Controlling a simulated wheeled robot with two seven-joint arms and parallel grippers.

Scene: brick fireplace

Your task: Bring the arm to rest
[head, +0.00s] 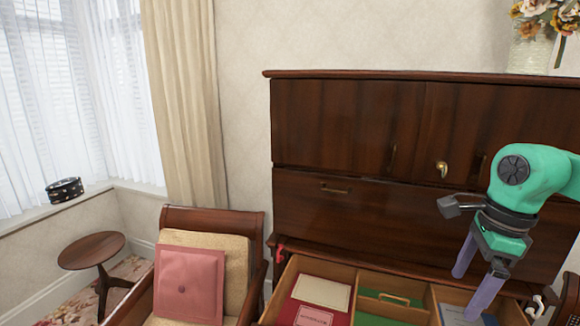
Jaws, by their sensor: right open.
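My right gripper (468,293) hangs from the green arm at the right of the head view. Its two purple fingers point down and stand apart, with nothing seen between them. The fingers are over the right part of an open wooden drawer (412,313); I cannot tell how far they are above its contents. My left gripper is not in view.
A vase (530,55) stands on top. An armchair (212,220) bears a pink button-front item (190,284). A round table (91,250) stands left.

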